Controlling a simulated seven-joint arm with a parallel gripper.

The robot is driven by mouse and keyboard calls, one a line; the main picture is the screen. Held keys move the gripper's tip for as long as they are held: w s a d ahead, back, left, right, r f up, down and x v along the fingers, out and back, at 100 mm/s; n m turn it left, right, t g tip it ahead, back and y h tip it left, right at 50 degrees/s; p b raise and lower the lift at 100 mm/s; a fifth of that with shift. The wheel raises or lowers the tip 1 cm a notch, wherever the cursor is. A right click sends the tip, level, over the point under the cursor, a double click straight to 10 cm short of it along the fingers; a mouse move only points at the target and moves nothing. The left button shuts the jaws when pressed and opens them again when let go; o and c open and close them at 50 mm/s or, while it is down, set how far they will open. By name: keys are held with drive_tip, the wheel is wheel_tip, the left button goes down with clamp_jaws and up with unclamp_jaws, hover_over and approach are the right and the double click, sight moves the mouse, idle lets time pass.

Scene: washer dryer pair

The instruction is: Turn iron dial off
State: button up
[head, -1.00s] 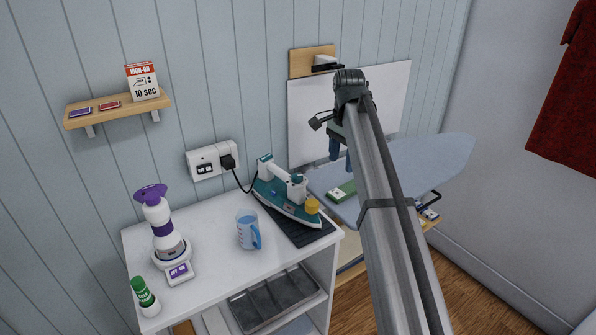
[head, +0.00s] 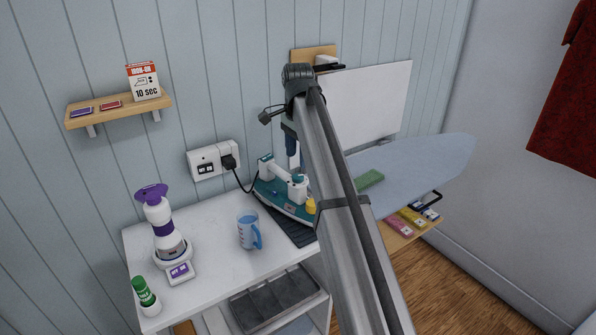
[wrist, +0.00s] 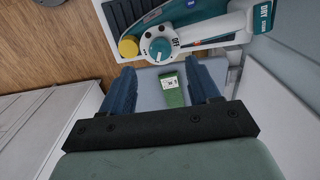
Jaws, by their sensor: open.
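The teal and white iron (head: 285,200) rests on a dark ribbed mat on the white cabinet. Its dial (wrist: 160,49) shows in the wrist view, white with a teal centre, beside a yellow cap (wrist: 128,46). "OFF" is printed at the dial's edge; I cannot tell which setting its pointer marks. My gripper (wrist: 165,72) is open and empty, its two blue fingers apart and pointing toward the dial side of the iron.
A blue mug (head: 247,230) stands left of the iron. A black plug sits in the wall socket (head: 212,160), its cord running to the iron. The ironing board (head: 425,155) lies to the right, with a green item (head: 370,180) on it. A spray bottle (head: 160,225) stands farther left.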

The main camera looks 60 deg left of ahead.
sight(298, 176)
drive_tip(key=shift+f, duration=3)
drive_tip(key=c, duration=1)
